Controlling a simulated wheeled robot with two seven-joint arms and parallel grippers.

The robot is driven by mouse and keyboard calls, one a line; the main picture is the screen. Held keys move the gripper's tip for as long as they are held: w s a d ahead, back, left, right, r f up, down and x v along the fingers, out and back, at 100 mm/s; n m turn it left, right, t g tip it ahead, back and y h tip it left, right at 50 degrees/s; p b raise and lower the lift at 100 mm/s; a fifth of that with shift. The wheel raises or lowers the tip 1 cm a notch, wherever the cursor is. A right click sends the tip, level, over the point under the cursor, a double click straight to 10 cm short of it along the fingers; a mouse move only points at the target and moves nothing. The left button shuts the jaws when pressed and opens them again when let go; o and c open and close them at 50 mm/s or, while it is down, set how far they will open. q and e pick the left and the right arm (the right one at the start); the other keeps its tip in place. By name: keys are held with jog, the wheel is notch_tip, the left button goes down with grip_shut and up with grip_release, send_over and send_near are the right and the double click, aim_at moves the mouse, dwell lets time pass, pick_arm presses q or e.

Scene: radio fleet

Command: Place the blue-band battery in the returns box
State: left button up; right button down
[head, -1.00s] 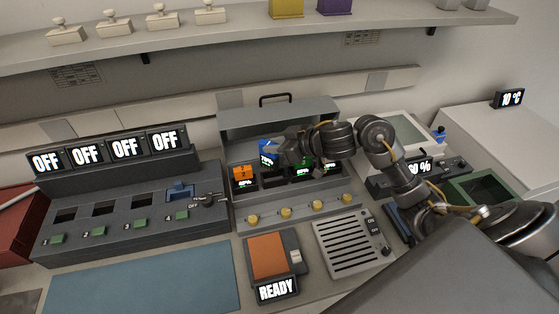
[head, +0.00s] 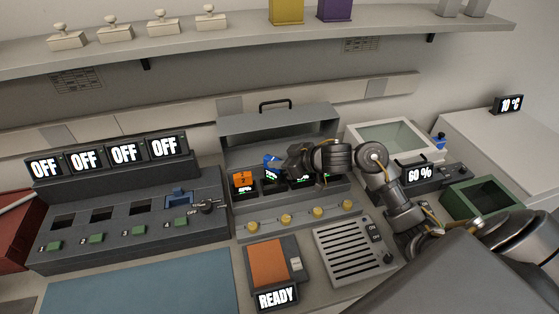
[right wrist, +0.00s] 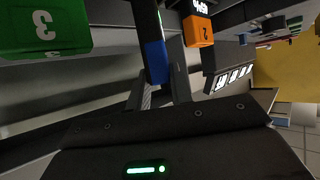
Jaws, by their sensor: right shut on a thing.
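The blue-band battery (head: 271,161) is at the left end of my right gripper (head: 284,164), over the charging case (head: 292,217) and beside the orange battery (head: 243,179). In the right wrist view the blue piece (right wrist: 155,62) sits between the two fingers of my right gripper (right wrist: 158,75), which is shut on it. I cannot tell whether its lower end is inside a slot. No box is clearly marked as the returns box. A green open bin (head: 483,199) stands at the right and a red box (head: 18,228) at the left edge. My left gripper is out of view.
A green block marked 3 (right wrist: 45,32) is near the gripper in the right wrist view. The case's raised lid (head: 280,122) stands behind the hand. A glass-topped box (head: 393,138) is right of it. A slotted console (head: 125,225) stands left; the blue mat (head: 140,285) is clear.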

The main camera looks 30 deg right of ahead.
jog(key=shift+f, duration=0.4)
jog(key=c, duration=1.3)
grip_release()
jog(key=shift+o, duration=0.2)
jog(key=shift+r, duration=0.1)
jog(key=shift+r, duration=0.35)
jog(key=v, duration=1.2)
